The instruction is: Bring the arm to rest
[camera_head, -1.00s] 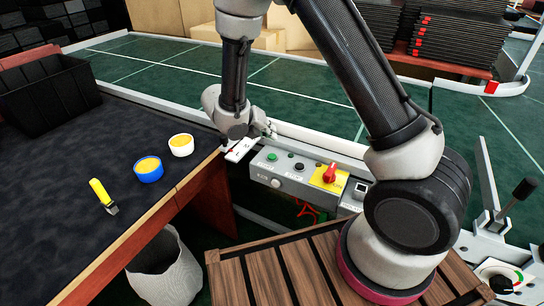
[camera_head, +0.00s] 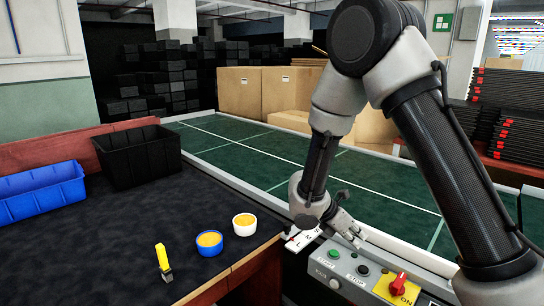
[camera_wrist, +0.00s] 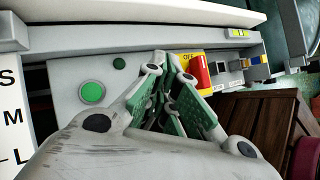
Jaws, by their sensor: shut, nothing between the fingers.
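My gripper (camera_head: 346,228) hangs from my bent arm over the front edge of the green conveyor, above the grey control panel (camera_head: 385,263). In the wrist view my gripper (camera_wrist: 172,82) points at the panel, its fingers shut with nothing between them. The panel's green button (camera_wrist: 92,93) is left of the fingers and its red switch on a yellow plate (camera_wrist: 200,72) is just right of them. I cannot tell whether the fingertips touch the panel.
A dark table at left holds a blue bin (camera_head: 42,195), a black bin (camera_head: 140,157), a blue bowl (camera_head: 209,244), a white bowl (camera_head: 244,225) and a yellow-handled tool (camera_head: 163,262). The green conveyor (camera_head: 250,150) runs behind. Cardboard boxes (camera_head: 290,92) and black stacks (camera_head: 520,115) stand farther back.

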